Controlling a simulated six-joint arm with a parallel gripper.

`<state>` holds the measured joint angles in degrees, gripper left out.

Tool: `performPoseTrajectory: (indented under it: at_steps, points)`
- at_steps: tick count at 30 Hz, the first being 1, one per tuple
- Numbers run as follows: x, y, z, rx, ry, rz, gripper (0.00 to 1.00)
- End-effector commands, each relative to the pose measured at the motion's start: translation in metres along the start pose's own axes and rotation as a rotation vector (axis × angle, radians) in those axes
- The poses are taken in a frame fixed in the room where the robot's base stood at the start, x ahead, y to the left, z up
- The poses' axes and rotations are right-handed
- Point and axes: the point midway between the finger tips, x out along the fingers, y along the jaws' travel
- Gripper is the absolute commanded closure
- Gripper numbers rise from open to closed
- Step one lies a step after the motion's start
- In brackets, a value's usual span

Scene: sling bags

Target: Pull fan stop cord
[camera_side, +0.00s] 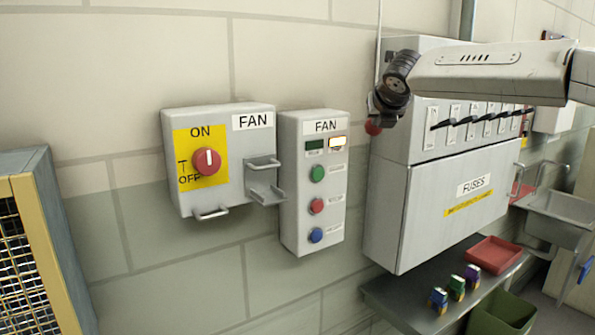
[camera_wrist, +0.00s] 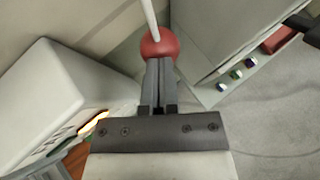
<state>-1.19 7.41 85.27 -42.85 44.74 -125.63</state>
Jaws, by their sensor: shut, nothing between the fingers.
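The stop cord (camera_side: 379,28) hangs down the wall as a thin pale line, and a red ball (camera_side: 373,127) is at its lower end. In the wrist view the white cord (camera_wrist: 150,16) runs into the top of the red ball (camera_wrist: 158,45). My gripper (camera_side: 375,112) is beside the ball, in front of the wall. In the wrist view my gripper's dark fingers (camera_wrist: 160,66) are shut together, with their tips at the ball's lower edge. The ball is not between them. I cannot tell whether they touch it.
A fan control box (camera_side: 335,220) with buttons and a fan switch box (camera_side: 222,190) are on the wall at left. A large fuse box (camera_side: 425,225) is close on the right. Below it, a shelf (camera_side: 415,310) holds several small coloured blocks and a red tray (camera_side: 494,264).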

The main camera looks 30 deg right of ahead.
Motion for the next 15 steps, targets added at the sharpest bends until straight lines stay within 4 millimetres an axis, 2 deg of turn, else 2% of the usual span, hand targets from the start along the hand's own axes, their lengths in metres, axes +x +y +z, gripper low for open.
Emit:
performPoseTrajectory:
  at_steps: [15]
  points:
    - [0.025, 0.000, -0.039, -0.002, 0.003, -0.002, 1.00]
